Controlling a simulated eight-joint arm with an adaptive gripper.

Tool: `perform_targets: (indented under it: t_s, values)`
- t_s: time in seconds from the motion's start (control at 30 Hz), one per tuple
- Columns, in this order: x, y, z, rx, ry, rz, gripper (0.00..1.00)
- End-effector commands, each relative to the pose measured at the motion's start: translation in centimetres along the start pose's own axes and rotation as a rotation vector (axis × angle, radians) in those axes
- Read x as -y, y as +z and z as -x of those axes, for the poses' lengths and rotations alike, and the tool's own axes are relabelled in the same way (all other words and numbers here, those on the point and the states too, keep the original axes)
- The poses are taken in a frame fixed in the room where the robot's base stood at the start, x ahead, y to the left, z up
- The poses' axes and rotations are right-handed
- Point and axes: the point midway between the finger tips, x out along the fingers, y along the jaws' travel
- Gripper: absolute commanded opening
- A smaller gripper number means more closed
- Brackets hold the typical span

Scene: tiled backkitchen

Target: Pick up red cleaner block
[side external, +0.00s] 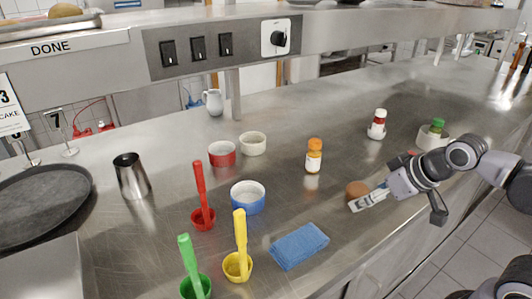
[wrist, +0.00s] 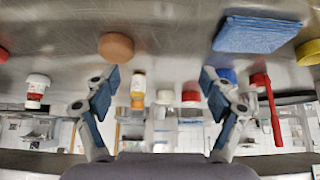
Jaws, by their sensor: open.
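My gripper (side external: 372,197) is low over the right part of the steel counter, beside a brown round object (side external: 357,189). In the wrist view my gripper (wrist: 160,85) has its two blue-padded fingers wide apart with nothing between them. A small red patch (side external: 412,153) shows just behind my wrist in the side view, mostly hidden by it; it may be the red cleaner block. A red thing (wrist: 3,54) is cut off at the left edge of the wrist view, possibly the same one.
A blue cloth (side external: 299,245) lies at the front. An orange-capped bottle (side external: 314,156) and a red-and-white bottle (side external: 377,125) stand behind. Red (side external: 203,217), yellow (side external: 238,266) and green (side external: 196,286) scoops stand left.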

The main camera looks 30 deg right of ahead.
Motion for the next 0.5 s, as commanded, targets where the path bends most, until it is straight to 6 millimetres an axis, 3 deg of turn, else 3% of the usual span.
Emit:
perform_targets:
  t_s: [0.13, 0.27, 0.5]
  values:
    - [-1.0, -1.2, 0.2, 0.023, 0.017, 0.054, 0.83]
    - [-3.3, -3.6, 0.6, 0.085, 0.044, 0.186, 0.83]
    - [-9.6, -8.2, 0.7, 0.242, 0.045, 0.495, 0.83]
